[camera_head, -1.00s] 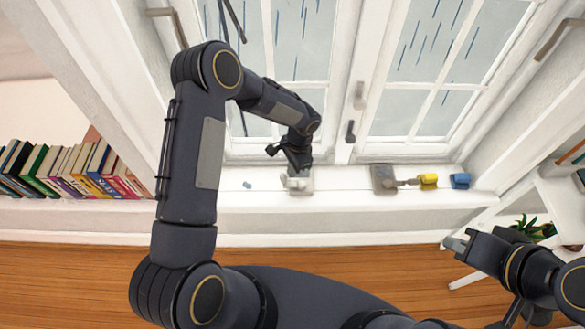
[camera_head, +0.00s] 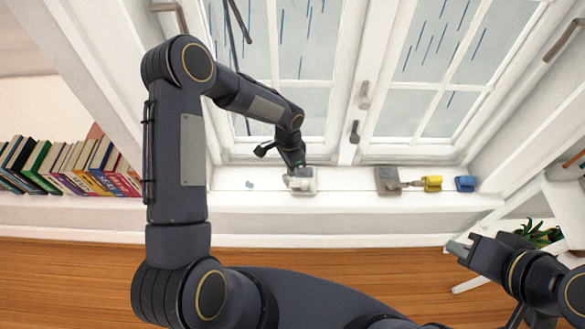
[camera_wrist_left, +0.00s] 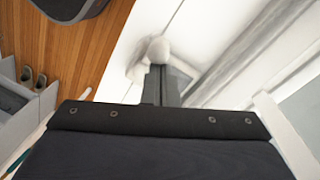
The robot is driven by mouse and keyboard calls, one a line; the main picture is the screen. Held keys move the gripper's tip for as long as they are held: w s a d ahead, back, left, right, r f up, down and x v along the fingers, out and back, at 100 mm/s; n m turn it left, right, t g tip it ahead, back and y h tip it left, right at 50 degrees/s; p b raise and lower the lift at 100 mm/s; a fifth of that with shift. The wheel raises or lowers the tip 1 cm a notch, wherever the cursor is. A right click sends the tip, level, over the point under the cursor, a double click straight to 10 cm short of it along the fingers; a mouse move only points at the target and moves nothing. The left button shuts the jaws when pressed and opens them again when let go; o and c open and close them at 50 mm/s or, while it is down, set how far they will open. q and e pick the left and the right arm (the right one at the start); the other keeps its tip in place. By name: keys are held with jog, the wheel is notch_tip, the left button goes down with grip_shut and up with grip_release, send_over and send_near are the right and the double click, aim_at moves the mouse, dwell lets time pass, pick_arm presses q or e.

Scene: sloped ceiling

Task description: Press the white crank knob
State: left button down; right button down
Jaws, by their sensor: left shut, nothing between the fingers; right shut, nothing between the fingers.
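The white crank knob (camera_wrist_left: 158,49) is a pale rounded knob at the tip of my left gripper (camera_wrist_left: 160,80) in the left wrist view. In the head view the white crank (camera_head: 301,184) sits on the window sill, partly hidden behind my left gripper (camera_head: 298,168). The left gripper is shut and empty, pointing down at the knob. Its fingertips overlap the knob in the wrist view; whether they touch it I cannot tell. My right gripper (camera_head: 459,249) is shut and empty at the lower right, away from the sill.
A second grey crank base (camera_head: 387,179) with a yellow knob (camera_head: 432,184) and a blue block (camera_head: 465,184) stand to the right on the sill (camera_head: 345,201). A small pale-blue piece (camera_head: 250,184) lies left. Window handles (camera_head: 354,132) hang above. Books (camera_head: 75,166) line the left.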

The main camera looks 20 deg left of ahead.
pick_arm(q)
jog(key=a+h+b, duration=0.1)
jog(key=b, duration=0.1)
jog(key=s+a+f+t+h+b, duration=0.1)
jog(key=a+h+b, duration=0.1)
jog(key=a+f+h+b, duration=0.1)
jog(key=a+h+b, duration=0.1)
jog(key=shift+s+a, duration=0.25)
jog(key=shift+s, duration=0.05)
jog(key=shift+a+r, duration=0.1)
dwell(0.3)
jog(key=shift+b, duration=0.3)
jog(key=shift+w+d+f+b, duration=0.1)
jog(key=shift+d+f+b, duration=0.1)
jog(key=shift+d, duration=0.2)
jog(key=shift+w+d+f+b, duration=0.1)
jog(key=shift+d+f+b, duration=0.1)
jog(key=shift+d, duration=0.15)
jog(key=shift+r, duration=0.2)
jog(key=v, duration=0.7)
jog(key=shift+a+r, duration=0.2)
jog(key=shift+r, duration=0.05)
